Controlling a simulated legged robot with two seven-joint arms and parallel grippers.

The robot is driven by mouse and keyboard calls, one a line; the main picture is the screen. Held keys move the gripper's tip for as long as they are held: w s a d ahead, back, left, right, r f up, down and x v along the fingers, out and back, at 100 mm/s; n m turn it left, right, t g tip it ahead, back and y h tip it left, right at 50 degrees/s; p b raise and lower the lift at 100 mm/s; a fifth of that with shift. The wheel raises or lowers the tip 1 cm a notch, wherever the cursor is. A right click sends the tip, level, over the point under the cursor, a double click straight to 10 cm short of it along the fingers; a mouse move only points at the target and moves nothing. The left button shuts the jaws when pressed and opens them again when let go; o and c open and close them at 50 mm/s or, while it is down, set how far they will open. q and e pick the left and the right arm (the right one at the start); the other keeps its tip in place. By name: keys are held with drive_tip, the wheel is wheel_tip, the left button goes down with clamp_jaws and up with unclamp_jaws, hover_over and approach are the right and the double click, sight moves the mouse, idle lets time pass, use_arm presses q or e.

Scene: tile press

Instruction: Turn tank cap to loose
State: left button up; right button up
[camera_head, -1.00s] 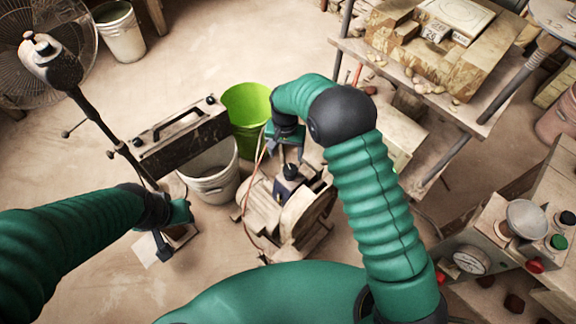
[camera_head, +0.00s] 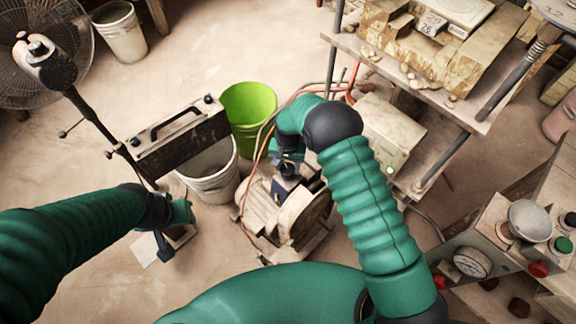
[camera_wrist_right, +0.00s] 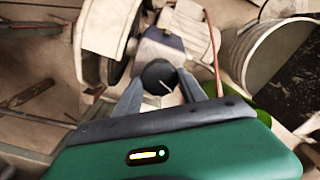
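The tank cap (camera_wrist_right: 158,75) is a round black knob with a thin white line on top, on the machine on the floor. It also shows in the head view (camera_head: 288,170), just below my right gripper (camera_head: 287,160). In the right wrist view my right gripper (camera_wrist_right: 160,84) has its two grey fingers apart, one on each side of the cap. I cannot tell whether they touch it. My left gripper (camera_head: 178,222) is low at the left, apart from the cap; its fingers are not clear.
A lime green bucket (camera_head: 247,105) and a white bucket (camera_head: 212,185) stand beside the machine (camera_head: 290,215). A dark-fronted box (camera_head: 180,140) sits near the white bucket. A shelf table (camera_head: 350,45) stands at the upper right, and a gauge panel (camera_head: 490,245) at the right.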

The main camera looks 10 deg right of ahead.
drive_tip(key=shift+d, duration=0.15)
drive_tip(key=shift+c, duration=3.2)
drive_tip(key=shift+a, duration=0.25)
drive_tip(key=n, duration=0.2)
drive_tip(key=shift+r+n+p, duration=0.1)
drive_tip(key=shift+n+p, duration=0.3)
drive_tip(key=shift+n, duration=0.9)
